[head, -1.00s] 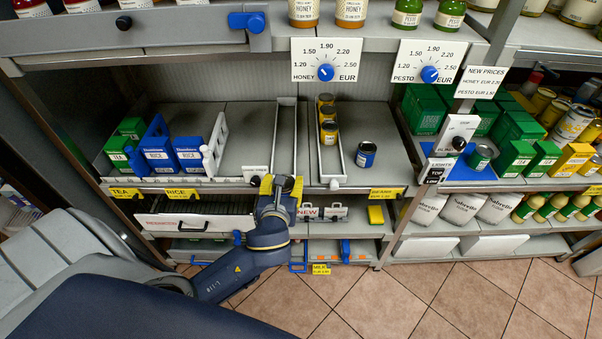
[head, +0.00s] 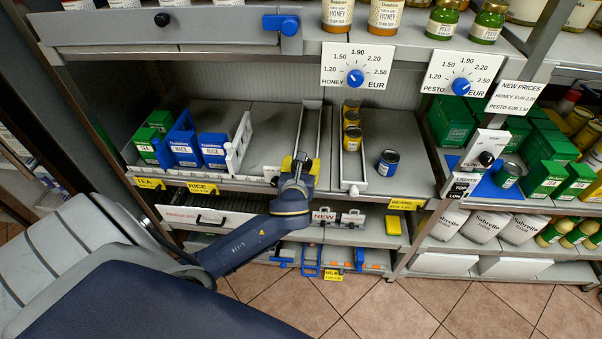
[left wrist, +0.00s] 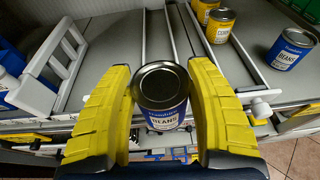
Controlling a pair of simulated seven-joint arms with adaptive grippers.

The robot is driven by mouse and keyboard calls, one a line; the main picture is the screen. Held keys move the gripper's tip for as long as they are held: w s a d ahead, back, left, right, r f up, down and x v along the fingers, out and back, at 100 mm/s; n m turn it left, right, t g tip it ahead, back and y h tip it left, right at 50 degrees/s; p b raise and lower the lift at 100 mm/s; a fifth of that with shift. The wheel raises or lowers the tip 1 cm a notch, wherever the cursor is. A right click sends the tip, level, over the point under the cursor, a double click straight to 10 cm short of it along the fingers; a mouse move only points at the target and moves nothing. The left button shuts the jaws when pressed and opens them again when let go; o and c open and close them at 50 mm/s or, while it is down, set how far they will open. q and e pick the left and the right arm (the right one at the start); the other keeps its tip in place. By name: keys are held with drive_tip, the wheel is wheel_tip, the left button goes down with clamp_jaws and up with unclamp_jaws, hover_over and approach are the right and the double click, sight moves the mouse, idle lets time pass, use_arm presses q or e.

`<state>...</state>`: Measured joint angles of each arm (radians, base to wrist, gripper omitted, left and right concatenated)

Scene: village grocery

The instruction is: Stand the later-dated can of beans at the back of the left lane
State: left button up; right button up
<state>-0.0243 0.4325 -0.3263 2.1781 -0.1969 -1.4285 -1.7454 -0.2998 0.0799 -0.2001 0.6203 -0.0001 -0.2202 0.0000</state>
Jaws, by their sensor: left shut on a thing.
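My left gripper (head: 300,165) is shut on a blue-labelled can of beans (left wrist: 162,92), upright between the yellow fingers; its date cannot be read. In the head view the gripper is at the shelf's front, at the near end of an empty lane with light rails (head: 302,130). In the left wrist view this lane (left wrist: 157,35) runs back beyond the can. Another can of beans (head: 388,162) stands to the right of the corn lane, and also shows in the left wrist view (left wrist: 292,48). My right gripper is not in view.
Yellow corn cans (head: 352,125) stand in a row in the lane to the right. Blue rice boxes (head: 214,150) and a white rack (head: 240,140) are on the left. The upper shelf overhangs.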

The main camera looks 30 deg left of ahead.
use_arm(q)
drive_tip(key=shift+w+a+r+x, duration=0.1)
drive_tip(key=shift+a+r+x, duration=0.5)
drive_tip(key=shift+x, duration=4.5)
drive_tip(key=shift+w+a+r+x, duration=0.1)
drive_tip(key=shift+r+x, duration=0.95)
drive_tip(key=shift+x, duration=4.05)
drive_tip(key=shift+w+a+r+x, duration=0.25)
drive_tip(key=shift+r+x, duration=0.55)
drive_tip(key=shift+x, duration=4.35)
drive_tip(key=shift+s+f, duration=0.15)
drive_tip(key=shift+f, duration=0.3)
drive_tip(key=o, duration=1.6)
drive_tip(key=shift+c, duration=0.2)
drive_tip(key=shift+f, duration=0.1)
